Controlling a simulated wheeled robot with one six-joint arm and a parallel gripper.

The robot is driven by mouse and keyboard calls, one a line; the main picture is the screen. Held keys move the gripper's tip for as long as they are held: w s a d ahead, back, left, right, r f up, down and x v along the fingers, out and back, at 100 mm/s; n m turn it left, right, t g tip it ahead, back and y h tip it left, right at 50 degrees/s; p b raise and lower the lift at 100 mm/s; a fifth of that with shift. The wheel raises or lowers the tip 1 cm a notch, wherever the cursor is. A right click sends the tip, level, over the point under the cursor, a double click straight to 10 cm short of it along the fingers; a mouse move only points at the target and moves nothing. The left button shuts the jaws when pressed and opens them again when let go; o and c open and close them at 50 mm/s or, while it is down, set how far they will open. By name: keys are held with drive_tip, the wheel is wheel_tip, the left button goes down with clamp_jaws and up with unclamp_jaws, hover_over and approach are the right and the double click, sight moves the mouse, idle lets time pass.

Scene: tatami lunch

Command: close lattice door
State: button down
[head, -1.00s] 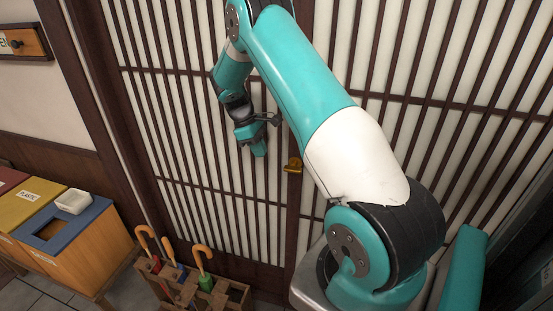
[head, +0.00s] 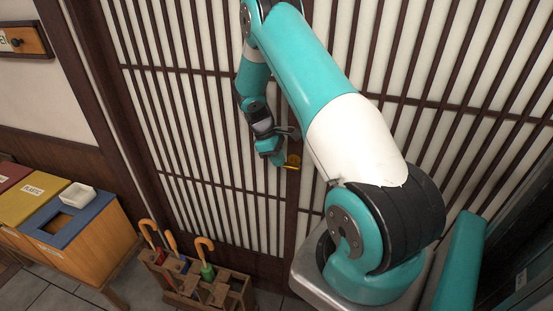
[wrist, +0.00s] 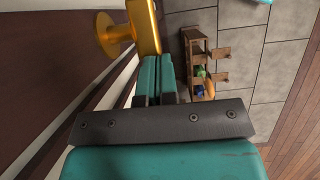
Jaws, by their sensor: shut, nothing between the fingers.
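The lattice door (head: 232,165) has dark wooden bars over pale panels and fills the middle of the head view. A brass handle (head: 293,160) sits on its dark upright stile. My gripper (head: 281,163) is shut and empty, with its tips just left of the handle. In the wrist view, the handle (wrist: 143,27) shows as a gold bar with a round base, close beyond my fingertips (wrist: 156,60). I cannot tell whether they touch. My arm hides part of the lattice to the right.
A wooden umbrella stand (head: 183,292) with several umbrellas stands on the floor before the door. Wooden sorting bins (head: 92,245) with a white box (head: 79,195) on top stand at the left. Tiled floor (wrist: 235,75) lies clear beside the stand in the wrist view.

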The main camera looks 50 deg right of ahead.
drive_tip(key=shift+s+d, duration=0.3)
drive_tip(key=shift+s, duration=0.65)
drive_tip(key=shift+a, duration=0.1)
drive_tip(key=w+a+r+b, duration=0.3)
drive_tip(key=w+r, duration=0.4)
drive_tip(key=r, duration=0.2)
drive_tip(key=shift+w+r, duration=0.2)
drive_tip(key=shift+w, duration=0.05)
